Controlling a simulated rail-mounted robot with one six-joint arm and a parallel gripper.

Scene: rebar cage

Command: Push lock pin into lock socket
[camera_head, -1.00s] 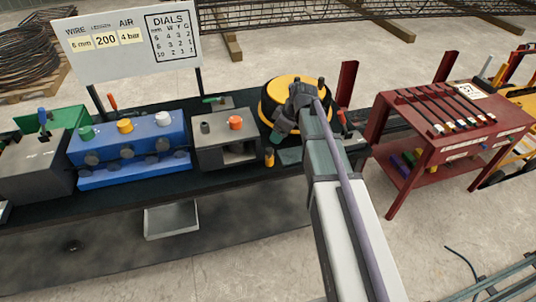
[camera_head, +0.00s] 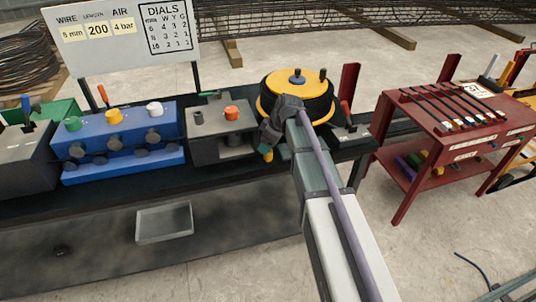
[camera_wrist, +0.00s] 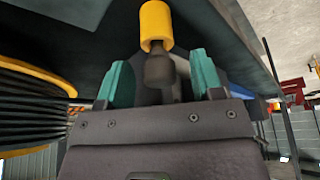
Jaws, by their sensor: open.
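A yellow capped piece, which looks like the lock pin (camera_head: 267,155), is at the bench's front edge, just right of the grey box. In the wrist view its yellow end (camera_wrist: 155,25) lies just beyond my fingertips, with a dark rounded part (camera_wrist: 158,72) between the fingers. My gripper (camera_wrist: 159,62) is open, one teal finger on each side of that part, with gaps showing. In the head view my wrist mostly hides the gripper. I cannot make out the lock socket.
A yellow-and-black wire reel (camera_head: 297,95) with a blue knob stands behind my wrist. The grey box (camera_head: 222,132) with an orange knob and a blue dial unit (camera_head: 115,145) are to the left. A red cart (camera_head: 455,120) stands right.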

